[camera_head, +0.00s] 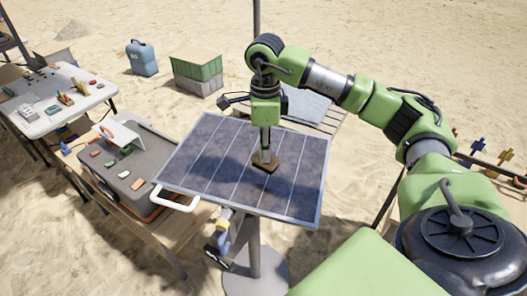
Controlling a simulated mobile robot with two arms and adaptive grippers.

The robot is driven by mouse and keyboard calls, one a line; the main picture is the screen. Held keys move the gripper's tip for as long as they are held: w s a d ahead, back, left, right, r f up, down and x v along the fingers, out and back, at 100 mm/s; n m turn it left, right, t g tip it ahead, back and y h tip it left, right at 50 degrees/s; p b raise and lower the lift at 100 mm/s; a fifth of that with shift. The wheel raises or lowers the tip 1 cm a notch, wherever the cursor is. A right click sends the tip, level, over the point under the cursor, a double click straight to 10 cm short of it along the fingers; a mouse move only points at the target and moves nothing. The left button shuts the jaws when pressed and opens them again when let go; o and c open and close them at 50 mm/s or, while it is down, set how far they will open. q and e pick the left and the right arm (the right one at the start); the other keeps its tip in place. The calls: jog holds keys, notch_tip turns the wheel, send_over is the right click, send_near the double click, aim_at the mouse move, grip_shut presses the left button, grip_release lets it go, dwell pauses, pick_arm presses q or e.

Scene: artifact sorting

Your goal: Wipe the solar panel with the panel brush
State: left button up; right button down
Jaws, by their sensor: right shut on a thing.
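The solar panel (200,165) is a tilted dark blue-grey panel with pale dividing lines and a light frame, on a post with a round base. Its surface looks dusty. My right gripper (266,152) points down over the middle of the panel and is shut on the panel brush (268,165). The brush is a small brown block that appears to be at the panel's surface; exact contact is hard to tell. The gripper's fingers are small and partly hidden against the brush. My left gripper is not in view.
A white table (50,105) with tools stands farther left. A green crate (198,73) and a blue canister (142,58) stand behind on sand. A blue-and-yellow item (228,228) hangs under the panel.

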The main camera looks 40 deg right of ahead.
jog(key=shift+r+p, duration=0.55)
jog(key=shift+r, duration=0.65)
jog(key=shift+s, duration=0.1)
